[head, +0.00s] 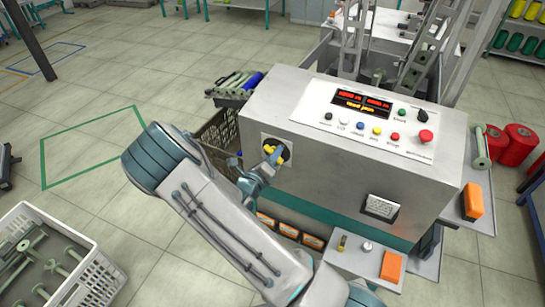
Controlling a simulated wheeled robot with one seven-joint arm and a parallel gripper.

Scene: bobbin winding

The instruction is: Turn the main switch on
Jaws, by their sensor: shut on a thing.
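The main switch (285,154) is a yellow knob on a dark round base, set in a pale plate on the left part of the grey machine cabinet's front face. My gripper (272,160) is at the switch, shut on the yellow knob. My gripper and wrist hide part of the knob, so I cannot tell its exact turned position. The cabinet's sloped top panel (365,118) has a lit display (362,103) with red and yellow characters, a row of coloured buttons and a red mushroom button (425,136).
A grey crate (62,262) with bobbins stands on the floor at the lower left. A dark basket (219,135) is beside the cabinet's left side. A small shelf (350,262) with an orange box (391,267) juts out below the cabinet front. Floor at the left is open.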

